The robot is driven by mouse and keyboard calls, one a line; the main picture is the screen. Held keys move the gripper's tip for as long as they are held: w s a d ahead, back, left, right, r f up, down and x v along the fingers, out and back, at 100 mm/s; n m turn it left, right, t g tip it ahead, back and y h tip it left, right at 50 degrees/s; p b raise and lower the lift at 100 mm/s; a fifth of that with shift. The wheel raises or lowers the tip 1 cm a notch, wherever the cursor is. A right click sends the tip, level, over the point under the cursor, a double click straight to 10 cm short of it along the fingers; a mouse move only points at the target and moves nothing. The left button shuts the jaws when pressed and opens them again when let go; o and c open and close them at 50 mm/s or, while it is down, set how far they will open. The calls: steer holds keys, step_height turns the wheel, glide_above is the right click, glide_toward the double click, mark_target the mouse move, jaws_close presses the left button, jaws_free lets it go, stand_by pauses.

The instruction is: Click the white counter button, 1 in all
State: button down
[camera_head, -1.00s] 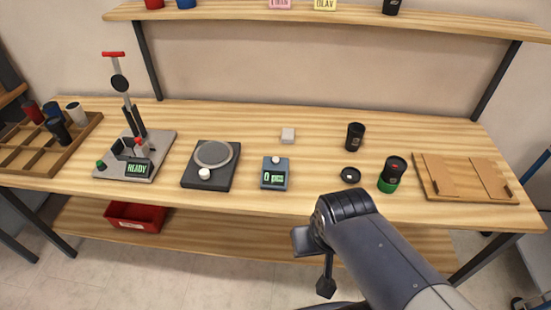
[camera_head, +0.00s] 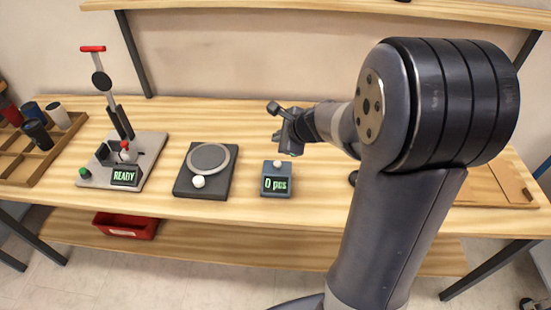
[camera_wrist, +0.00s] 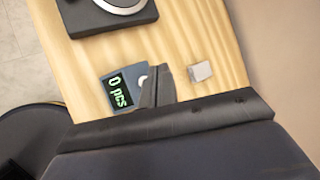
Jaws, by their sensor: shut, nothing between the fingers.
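The counter (camera_head: 275,186) is a small blue-grey box on the bench with a green display reading "0 pcs". Its round white button (camera_head: 277,164) sits on top, behind the display. My gripper (camera_head: 289,143) is above and behind the counter in the head view, apart from the button. In the wrist view, the closed fingers (camera_wrist: 158,74) are empty and overlap the right side of the counter (camera_wrist: 119,92). The height of the fingertips over the button is hard to tell.
A black scale (camera_head: 184,183) with a round plate and white knob stands left of the counter. Further left is the marker machine (camera_head: 141,149), showing "READY". A small white block (camera_wrist: 201,71) lies near the fingers. My arm hides much of the bench's right side.

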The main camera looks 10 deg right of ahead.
mark_target(280, 166)
steer(key=shift+w+d+f+m, duration=0.2)
steer(key=shift+w+m, duration=0.15)
steer(key=shift+w, duration=0.15)
steer(key=shift+w+d+f+m, duration=0.1)
steer(key=shift+w+d+m, duration=0.1)
steer(key=shift+w+m, duration=0.2)
step_height(280, 166, down, 9)
steer(key=b, duration=0.8)
steer(key=shift+r, duration=0.1)
stand_by(1.4)
steer(key=shift+f+b, duration=0.35)
steer(key=shift+b, duration=0.25)
steer(key=shift+f+b, duration=0.5)
steer(key=shift+f, duration=0.05)
steer(key=shift+r, duration=0.15)
stand_by(0.5)
steer(key=shift+r+p, duration=0.8)
steer(key=shift+p, duration=0.1)
